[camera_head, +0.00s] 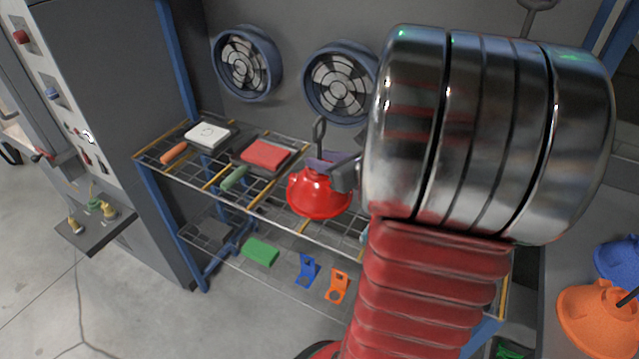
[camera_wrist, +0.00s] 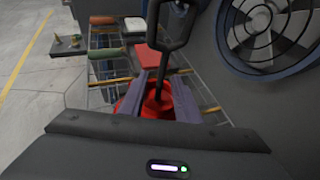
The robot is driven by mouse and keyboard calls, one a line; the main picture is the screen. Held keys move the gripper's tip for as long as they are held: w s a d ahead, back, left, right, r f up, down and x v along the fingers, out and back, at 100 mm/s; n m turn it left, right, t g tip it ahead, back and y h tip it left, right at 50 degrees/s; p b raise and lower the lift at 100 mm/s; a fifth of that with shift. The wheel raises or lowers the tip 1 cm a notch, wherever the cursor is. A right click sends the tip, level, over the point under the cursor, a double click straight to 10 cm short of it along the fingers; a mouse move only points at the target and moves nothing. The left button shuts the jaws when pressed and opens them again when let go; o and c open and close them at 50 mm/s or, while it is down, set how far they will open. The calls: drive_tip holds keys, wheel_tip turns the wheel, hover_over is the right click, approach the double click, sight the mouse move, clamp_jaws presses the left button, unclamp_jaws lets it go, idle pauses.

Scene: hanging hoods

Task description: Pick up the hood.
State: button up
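The red hood (camera_head: 319,194) is a shiny dome with a dark upright stem and loop (camera_head: 319,130) above it. It appears at the front edge of the wire rack, and I cannot tell whether it touches the rack. In the wrist view the red hood (camera_wrist: 158,103) shows between and below the fingers, with its stem rising through the gap. My gripper (camera_wrist: 158,82) has its two purple-grey fingers apart, one on each side of the stem. In the head view my gripper (camera_head: 333,164) is at the hood's top, partly hidden by my wrist. Contact is not clear.
The wire rack (camera_head: 213,184) holds a white-topped item (camera_head: 211,134), a red-topped item (camera_head: 265,154) and smaller parts below. Two round fans (camera_head: 247,64) are on the wall behind. Orange (camera_head: 597,315) and blue (camera_head: 620,258) hoods are at the right. A control cabinet (camera_head: 110,110) stands left.

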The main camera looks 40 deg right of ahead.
drive_tip(key=shift+x, duration=2.75)
drive_tip(key=shift+c, duration=0.5)
clamp_jaws()
